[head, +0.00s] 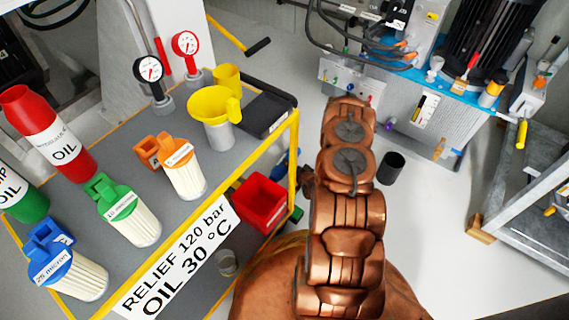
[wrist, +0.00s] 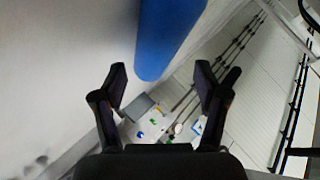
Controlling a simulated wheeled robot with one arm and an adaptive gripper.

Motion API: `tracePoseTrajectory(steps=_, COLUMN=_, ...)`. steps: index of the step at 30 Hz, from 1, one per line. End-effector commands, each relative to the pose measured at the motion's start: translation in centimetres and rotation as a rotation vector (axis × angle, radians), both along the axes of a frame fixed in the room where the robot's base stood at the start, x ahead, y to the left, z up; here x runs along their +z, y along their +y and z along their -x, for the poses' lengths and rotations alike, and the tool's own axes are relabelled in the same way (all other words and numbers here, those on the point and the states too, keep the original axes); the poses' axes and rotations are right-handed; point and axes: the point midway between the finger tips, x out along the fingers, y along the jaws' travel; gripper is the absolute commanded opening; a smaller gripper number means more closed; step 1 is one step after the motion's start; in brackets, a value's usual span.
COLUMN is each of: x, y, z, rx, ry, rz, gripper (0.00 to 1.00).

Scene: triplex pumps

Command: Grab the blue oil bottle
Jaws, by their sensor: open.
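In the wrist view a plain blue cylinder (wrist: 168,38) comes down from the top edge, its rounded lower end lying between and beyond my fingers. Only part of it shows and no label is visible, so I cannot tell for sure that it is the blue oil bottle. My gripper (wrist: 161,78) is open, with one dark finger on each side of the cylinder and no clear contact. In the head view my copper arm shows, but I cannot make out the gripper's fingers. No blue oil bottle shows there; a red oil bottle (head: 50,138) and a green oil bottle (head: 22,198) stand at the left.
The grey cart top (head: 90,155) holds blue, green and orange-capped filters, a yellow funnel (head: 212,104) and two gauges. A red bin (head: 262,203) sits lower at the cart's right side. A pump unit (head: 430,90) stands at the back right.

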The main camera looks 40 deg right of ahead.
Motion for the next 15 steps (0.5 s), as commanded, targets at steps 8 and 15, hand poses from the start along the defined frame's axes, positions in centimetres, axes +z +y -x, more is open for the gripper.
tracePoseTrajectory(steps=8, x=-1.5, y=-0.2, z=-1.8, rx=0.000, ry=0.000, rz=0.002, gripper=0.73)
tracePoseTrajectory(steps=15, x=-2.9, y=-0.5, z=-4.1, rx=-0.002, ry=0.000, rz=0.000, gripper=0.73)
